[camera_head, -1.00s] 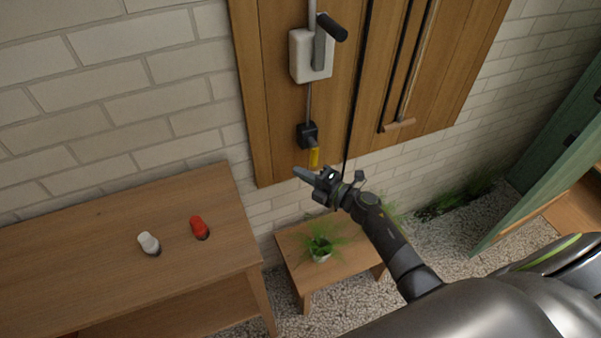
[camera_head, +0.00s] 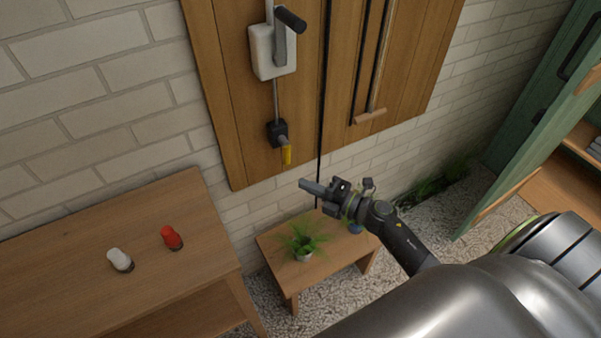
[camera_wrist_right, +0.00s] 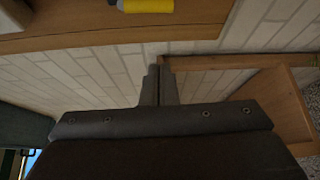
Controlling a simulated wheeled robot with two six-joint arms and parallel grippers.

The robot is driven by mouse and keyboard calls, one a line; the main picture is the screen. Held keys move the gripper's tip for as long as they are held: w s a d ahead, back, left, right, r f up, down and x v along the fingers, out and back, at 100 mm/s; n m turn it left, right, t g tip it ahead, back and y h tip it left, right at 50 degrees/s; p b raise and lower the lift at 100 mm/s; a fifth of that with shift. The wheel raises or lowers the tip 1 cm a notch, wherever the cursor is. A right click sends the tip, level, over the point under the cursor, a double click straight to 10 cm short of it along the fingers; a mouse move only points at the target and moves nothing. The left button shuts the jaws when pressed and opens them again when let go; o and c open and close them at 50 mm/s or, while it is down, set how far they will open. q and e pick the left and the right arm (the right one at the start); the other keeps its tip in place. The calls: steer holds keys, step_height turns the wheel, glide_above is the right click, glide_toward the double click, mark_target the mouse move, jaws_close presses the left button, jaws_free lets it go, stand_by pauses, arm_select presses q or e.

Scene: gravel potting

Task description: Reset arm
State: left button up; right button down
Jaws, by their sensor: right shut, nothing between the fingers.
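My right gripper (camera_head: 306,184) is shut and empty in the head view. It hangs in the air in front of the brick wall, above the small wooden stool. Its closed fingers (camera_wrist_right: 157,86) also show in the right wrist view, pressed together. My left gripper is not in view.
A wooden wall panel (camera_head: 225,90) carries a white box (camera_head: 266,55) with a dark-gripped lever and a yellow-tipped spout (camera_head: 286,156). A potted plant (camera_head: 304,249) stands on the stool (camera_head: 278,273). A white (camera_head: 120,261) and a red object (camera_head: 171,238) sit on the table (camera_head: 60,240). A green cabinet (camera_head: 535,105) stands right.

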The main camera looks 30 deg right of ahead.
steer(key=s+d+f+m+g+h, duration=0.1)
steer(key=s+d+f+m+h, duration=0.2)
steer(key=s+f+m, duration=0.45)
steer(key=s+d+f+m+g+h, duration=0.2)
steer(key=d+f+m+h, duration=0.15)
steer(key=f, duration=0.75)
steer(key=s+d+f+m+g+h, duration=0.1)
steer(key=s+d+f+m+h, duration=0.1)
steer(key=s+f+m+h, duration=0.5)
steer(key=s+a+f+m+g+y, duration=0.1)
steer(key=s+f+m+g, duration=0.1)
steer(key=s+f, duration=0.3)
steer(key=s+a+f+m+g+y, duration=0.1)
steer(key=s+f, duration=0.5)
steer(key=s, duration=0.6)
steer(key=s+a+f+m+g+y, duration=0.1)
steer(key=s+f+m+g, duration=0.3)
steer(key=s, duration=0.5)
steer(key=a+f+g, duration=0.1)
steer(key=g, duration=0.1)
steer(key=shift+s+a+f+m+g, duration=0.15)
steer(key=shift+s+a+m+g, duration=0.15)
steer(key=shift+a+g, duration=0.1)
